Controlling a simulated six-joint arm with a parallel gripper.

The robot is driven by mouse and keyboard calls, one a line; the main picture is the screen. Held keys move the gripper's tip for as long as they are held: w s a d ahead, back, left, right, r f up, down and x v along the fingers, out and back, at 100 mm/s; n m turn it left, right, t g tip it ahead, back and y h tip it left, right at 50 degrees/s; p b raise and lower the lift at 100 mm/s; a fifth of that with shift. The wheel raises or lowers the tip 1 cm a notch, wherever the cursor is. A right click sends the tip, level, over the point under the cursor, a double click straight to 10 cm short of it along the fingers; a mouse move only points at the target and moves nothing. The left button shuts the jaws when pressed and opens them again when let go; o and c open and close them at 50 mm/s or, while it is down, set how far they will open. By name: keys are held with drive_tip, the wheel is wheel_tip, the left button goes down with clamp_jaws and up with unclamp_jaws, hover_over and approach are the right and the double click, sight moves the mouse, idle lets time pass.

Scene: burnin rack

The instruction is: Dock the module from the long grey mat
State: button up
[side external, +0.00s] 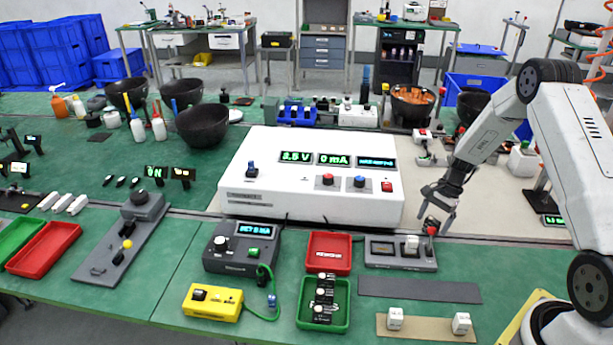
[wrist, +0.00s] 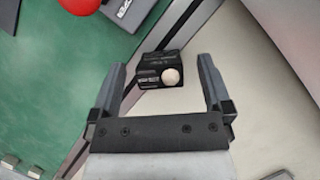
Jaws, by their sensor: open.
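My gripper (side external: 441,205) is above the back edge of the green bench, behind the grey dock (side external: 385,262). In the wrist view my gripper (wrist: 164,85) is open, its two fingers wide apart. A small black module (wrist: 155,76) with a round white top shows between and beyond the fingertips, over or beside the rail; contact cannot be told. I cannot make it out in the side view. The dock has a white-topped piece (side external: 411,243) in it and a red knob (side external: 431,229) at its right end. The long grey mat (side external: 420,291) is bare.
A tan mat (side external: 430,335) bears two white cubes. A green tray (side external: 345,318) holds several black modules with white tops. A red tray (side external: 329,268) stands left of the dock. The large white instrument (side external: 310,205) stands behind it. Beige surface right of it is partly clear.

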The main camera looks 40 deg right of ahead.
drive_tip(key=shift+x, duration=1.15)
clamp_jaws()
drive_tip(key=shift+r, duration=0.1)
drive_tip(key=shift+r, duration=0.7)
drive_tip(key=s+a+r, duration=0.6)
drive_tip(key=s+r, duration=0.5)
drive_tip(key=s, duration=0.1)
drive_tip(key=shift+s+r, duration=0.2)
drive_tip(key=shift+s, duration=0.1)
